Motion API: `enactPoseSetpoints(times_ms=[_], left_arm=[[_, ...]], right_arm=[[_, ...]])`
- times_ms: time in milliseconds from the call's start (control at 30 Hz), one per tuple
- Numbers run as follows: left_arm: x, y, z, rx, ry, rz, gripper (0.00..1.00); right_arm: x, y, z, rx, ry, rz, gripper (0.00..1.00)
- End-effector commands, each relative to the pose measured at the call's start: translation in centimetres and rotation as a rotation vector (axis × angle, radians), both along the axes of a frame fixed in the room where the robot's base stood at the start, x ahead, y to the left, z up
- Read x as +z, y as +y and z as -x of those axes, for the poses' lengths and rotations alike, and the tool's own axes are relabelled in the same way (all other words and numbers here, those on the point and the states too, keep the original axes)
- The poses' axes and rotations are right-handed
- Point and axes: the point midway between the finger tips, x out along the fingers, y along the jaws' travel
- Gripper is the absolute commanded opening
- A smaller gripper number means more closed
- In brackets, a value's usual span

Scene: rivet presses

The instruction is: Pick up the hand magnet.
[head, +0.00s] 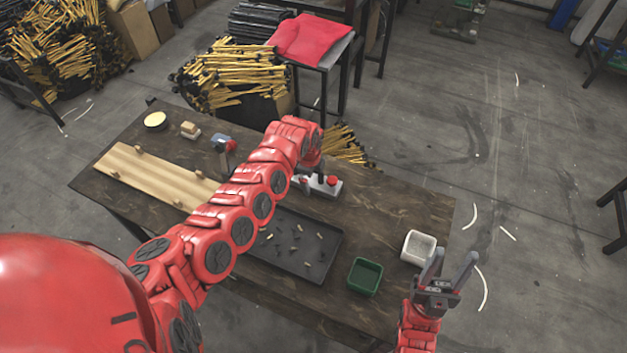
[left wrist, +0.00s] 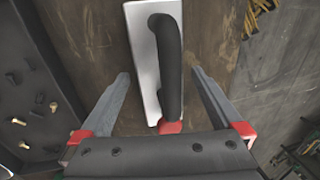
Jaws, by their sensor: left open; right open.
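The hand magnet (head: 331,187) lies on the brown table, partly hidden by my left arm in the head view. In the left wrist view the hand magnet (left wrist: 146,55) shows a pale flat plate, a black bar handle and a red part at the near end. My left gripper (left wrist: 160,72) is open, with one finger on each side of the handle and plate. I cannot tell its exact height above the magnet, and no grip shows. My right gripper (head: 448,264) is open and empty, beside the table's right front corner.
A black tray (head: 335,240) with several small pieces lies left of the magnet in the wrist view. A green bin (head: 365,277) and a white bin (head: 418,247) stand at the right. A wooden board (head: 150,177) lies at the left.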

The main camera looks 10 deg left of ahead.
Motion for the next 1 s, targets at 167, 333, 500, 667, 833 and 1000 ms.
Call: enactPoseSetpoints(times_ms=[167,333,500,667,833,1000], left_arm=[[-0.33,0.07,-0.06,0.001,0.001,-0.001,1.0],[-0.3,0.06,-0.06,0.001,0.0,-0.001,0.89],[-0.3,0.06,-0.05,0.001,0.001,-0.001,0.59],[-0.29,0.05,-0.06,0.0,0.0,-0.001,0.3],[-0.29,0.04,-0.06,0.0,0.0,-0.001,0.0],[-0.25,0.03,-0.07,0.0,0.0,-0.001,0.0]], right_arm=[[0.0,0.0,0.0,0.0,0.0,0.0,0.5],[0.0,0.0,0.0,0.0,0.0,0.0,0.5],[-0.01,0.0,0.0,0.0,0.0,0.0,0.5],[0.0,0.0,0.0,0.0,0.0,0.0,0.5],[0.0,0.0,0.0,0.0,0.0,0.0,0.5],[0.01,0.0,0.0,0.0,0.0,0.0,0.5]])
